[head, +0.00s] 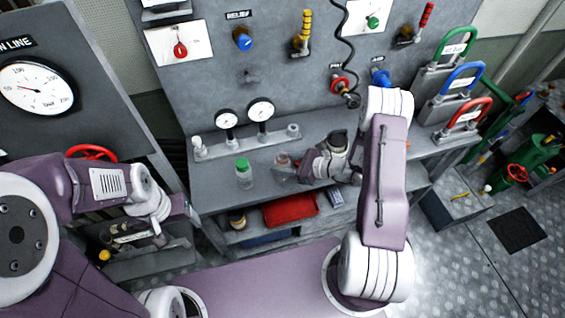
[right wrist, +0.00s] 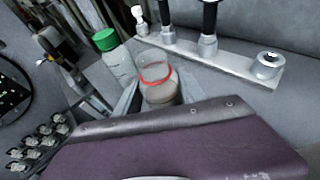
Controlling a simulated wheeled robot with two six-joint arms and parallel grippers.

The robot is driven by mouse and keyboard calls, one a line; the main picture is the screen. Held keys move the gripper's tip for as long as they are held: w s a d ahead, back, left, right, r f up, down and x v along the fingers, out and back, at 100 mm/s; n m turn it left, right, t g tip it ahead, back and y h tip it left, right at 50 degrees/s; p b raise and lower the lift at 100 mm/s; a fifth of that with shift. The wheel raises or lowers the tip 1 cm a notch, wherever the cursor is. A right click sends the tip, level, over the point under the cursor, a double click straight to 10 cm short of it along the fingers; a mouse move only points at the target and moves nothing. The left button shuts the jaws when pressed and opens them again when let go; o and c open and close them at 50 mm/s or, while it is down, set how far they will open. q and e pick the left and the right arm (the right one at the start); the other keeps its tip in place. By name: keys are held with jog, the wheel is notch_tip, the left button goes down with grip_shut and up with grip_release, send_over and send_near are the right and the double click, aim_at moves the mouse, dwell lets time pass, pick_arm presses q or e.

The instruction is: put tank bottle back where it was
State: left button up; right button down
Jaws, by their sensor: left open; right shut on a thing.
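A clear bottle with a red ring (head: 283,164) is at the grey bench, just right of a green-capped bottle (head: 243,172). No label shows which one is the tank bottle. My right gripper (head: 292,170) reaches in from the right and is shut on the red-ringed bottle. In the right wrist view this bottle (right wrist: 157,82) is upright between the fingers, its lower part hidden by my purple gripper body. The green-capped bottle (right wrist: 112,48) stands beside it there. I cannot tell whether the held bottle touches the bench. My left gripper (head: 186,209) is open, low at the left, apart from the bottles.
A grey ledge with two gauges (head: 260,109) runs behind the bottles. The bench (head: 216,186) has bare room left of them. A red box (head: 290,208) lies on the shelf below. Valves and a black coiled cord (head: 348,40) hang on the panel above.

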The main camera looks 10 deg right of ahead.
jog(key=c, duration=1)
grip_release()
jog(key=shift+f, duration=0.1)
jog(key=o, duration=0.3)
jog(key=shift+w, duration=0.1)
